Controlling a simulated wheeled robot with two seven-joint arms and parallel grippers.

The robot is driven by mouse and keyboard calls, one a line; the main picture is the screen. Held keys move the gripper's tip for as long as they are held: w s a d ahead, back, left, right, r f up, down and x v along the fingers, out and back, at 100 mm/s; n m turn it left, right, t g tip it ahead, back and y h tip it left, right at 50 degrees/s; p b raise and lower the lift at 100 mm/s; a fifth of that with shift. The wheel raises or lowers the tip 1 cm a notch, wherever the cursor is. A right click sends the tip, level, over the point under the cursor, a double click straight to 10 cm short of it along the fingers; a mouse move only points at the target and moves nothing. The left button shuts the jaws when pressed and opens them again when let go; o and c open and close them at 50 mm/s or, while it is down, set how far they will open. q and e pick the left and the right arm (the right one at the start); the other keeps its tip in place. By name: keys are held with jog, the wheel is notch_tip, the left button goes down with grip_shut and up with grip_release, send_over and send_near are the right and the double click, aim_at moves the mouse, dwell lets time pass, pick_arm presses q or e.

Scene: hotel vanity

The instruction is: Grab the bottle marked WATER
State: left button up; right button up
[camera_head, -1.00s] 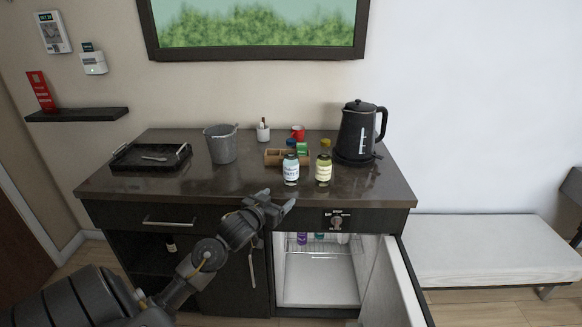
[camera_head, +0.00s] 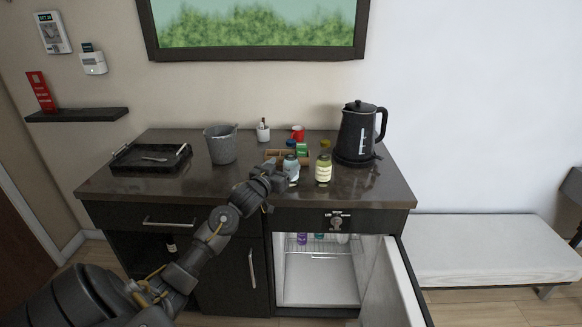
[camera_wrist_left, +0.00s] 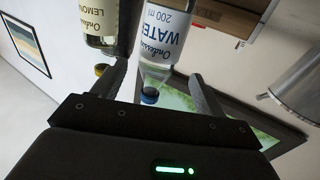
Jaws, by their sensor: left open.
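The clear bottle marked WATER (camera_head: 291,169) stands upright on the dark vanity top, with a dark blue cap. In the left wrist view, which is upside down, its WATER label (camera_wrist_left: 166,38) reads plainly. My left gripper (camera_head: 279,176) is at its left front side in the head view. In the left wrist view the left gripper (camera_wrist_left: 158,85) has its fingers apart, with the WATER bottle lined up between them. I cannot tell whether they touch it. The yellowish LEMON bottle (camera_head: 323,170) stands just to the right. My right gripper is out of view.
A wooden box (camera_head: 273,155) sits close behind the bottles. The black kettle (camera_head: 356,135) is at the right, the grey bucket (camera_head: 220,146) and black tray (camera_head: 128,160) at the left. Below, the fridge door (camera_head: 392,285) hangs open.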

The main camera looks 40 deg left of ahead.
aim_at(287, 163)
pick_arm(q)
jog(key=shift+w+r, duration=0.1)
jog(key=shift+w, duration=0.2)
jog(key=w, duration=0.1)
jog(key=w+p, duration=0.1)
jog(key=w, duration=0.2)
jog(key=shift+w+a, duration=0.25)
jog(key=shift+w, duration=0.05)
jog(key=c, duration=1.1)
jog(key=shift+c, duration=1)
